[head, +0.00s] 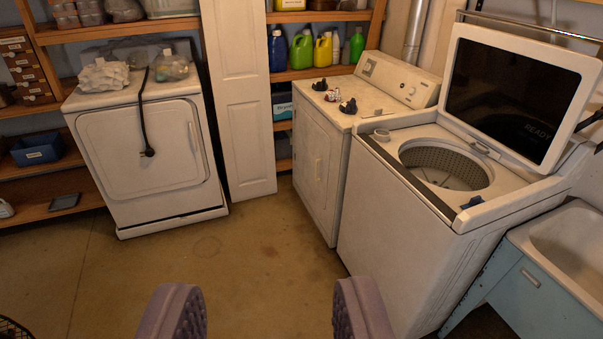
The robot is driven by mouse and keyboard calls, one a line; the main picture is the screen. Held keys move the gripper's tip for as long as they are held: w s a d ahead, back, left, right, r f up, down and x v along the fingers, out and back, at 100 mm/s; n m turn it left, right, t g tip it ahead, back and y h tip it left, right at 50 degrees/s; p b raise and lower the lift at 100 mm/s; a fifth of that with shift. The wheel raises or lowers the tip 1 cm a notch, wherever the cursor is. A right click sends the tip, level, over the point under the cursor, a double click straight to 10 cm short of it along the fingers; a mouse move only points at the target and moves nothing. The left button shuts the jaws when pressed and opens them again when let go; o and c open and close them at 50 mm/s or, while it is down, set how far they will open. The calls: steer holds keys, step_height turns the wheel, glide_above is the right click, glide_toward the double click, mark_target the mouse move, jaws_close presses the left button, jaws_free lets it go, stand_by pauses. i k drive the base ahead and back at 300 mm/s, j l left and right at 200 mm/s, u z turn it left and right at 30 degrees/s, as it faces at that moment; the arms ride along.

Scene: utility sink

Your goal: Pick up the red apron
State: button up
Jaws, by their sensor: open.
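I see no red apron in the head view. My gripper (263,292) shows at the bottom edge as two purple-grey fingers, spread wide apart. It is open, and only bare floor shows between the fingers. Its nearest large neighbour in the picture is the top-loading washer at the right, which is farther off than the fingers.
The washer (392,240) has its lid up. A dryer (317,165) stands beside it, and another white appliance (150,155) stands at the left. Shelves with bottles and boxes line the back. A sink (568,235) is at the right. The floor (240,250) between is clear.

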mark_target(330, 96)
steer(key=i, duration=2.6)
steer(key=i+z, duration=0.2)
steer(key=i, duration=0.25)
steer(key=i+j+z, duration=0.25)
steer(key=i, duration=0.25)
steer(key=i+j+z, duration=0.2)
steer(key=i, duration=0.25)
steer(key=i+j+z, duration=0.25)
steer(key=i+z, duration=0.25)
steer(key=i+j+z, duration=0.3)
steer(key=j+z, duration=0.2)
steer(key=i+j+z, duration=0.25)
steer(key=j+z, duration=0.25)
